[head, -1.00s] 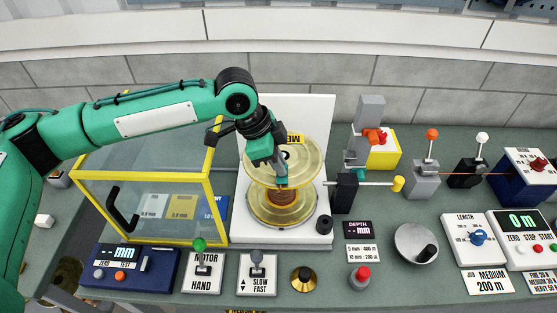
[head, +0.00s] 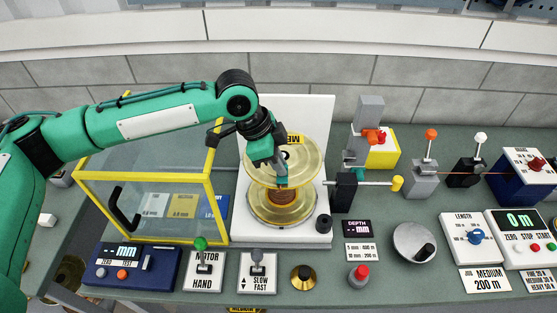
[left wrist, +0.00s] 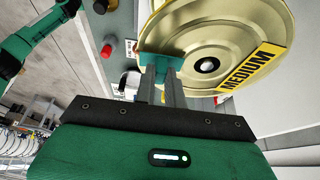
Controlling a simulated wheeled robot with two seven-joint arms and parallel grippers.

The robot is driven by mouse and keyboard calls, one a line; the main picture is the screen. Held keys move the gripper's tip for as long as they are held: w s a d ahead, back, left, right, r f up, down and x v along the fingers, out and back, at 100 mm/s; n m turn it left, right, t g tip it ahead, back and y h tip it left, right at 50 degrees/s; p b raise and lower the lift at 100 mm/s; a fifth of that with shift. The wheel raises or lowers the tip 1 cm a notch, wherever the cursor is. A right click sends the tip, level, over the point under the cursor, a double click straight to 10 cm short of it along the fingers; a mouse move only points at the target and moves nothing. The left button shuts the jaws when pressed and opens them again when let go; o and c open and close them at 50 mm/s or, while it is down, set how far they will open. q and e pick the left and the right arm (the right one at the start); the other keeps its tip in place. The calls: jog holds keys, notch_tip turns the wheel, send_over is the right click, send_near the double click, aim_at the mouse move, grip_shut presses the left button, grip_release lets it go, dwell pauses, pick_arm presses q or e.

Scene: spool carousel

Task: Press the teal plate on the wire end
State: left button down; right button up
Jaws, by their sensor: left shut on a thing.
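My left gripper (head: 280,181) reaches down at the spool (head: 314,160), between its upper and lower pale gold flanges. In the left wrist view its two grey fingers (left wrist: 160,82) are shut on the small teal plate (left wrist: 162,66), at the rim of the flange with the yellow MEDIUM label (left wrist: 256,68). A copper-coloured winding (head: 289,196) shows on the spool core, just below the fingertips. The wire end cannot be made out, and whether the plate touches it is hidden. My right gripper is not in view.
A yellow-framed clear guard box (head: 150,180) stands left of the spool. A black block with a yellow-tipped rod (head: 345,192) stands close on the right.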

pick_arm(q)
jog(key=shift+f+p, duration=0.2)
jog(key=shift+p, duration=0.65)
dwell(0.9)
jog(key=c, duration=1.4)
grip_release()
jog(key=shift+o, duration=0.5)
jog(key=o, duration=0.4)
jog(key=shift+r+p, duration=3.05)
jog(key=shift+p, duration=0.25)
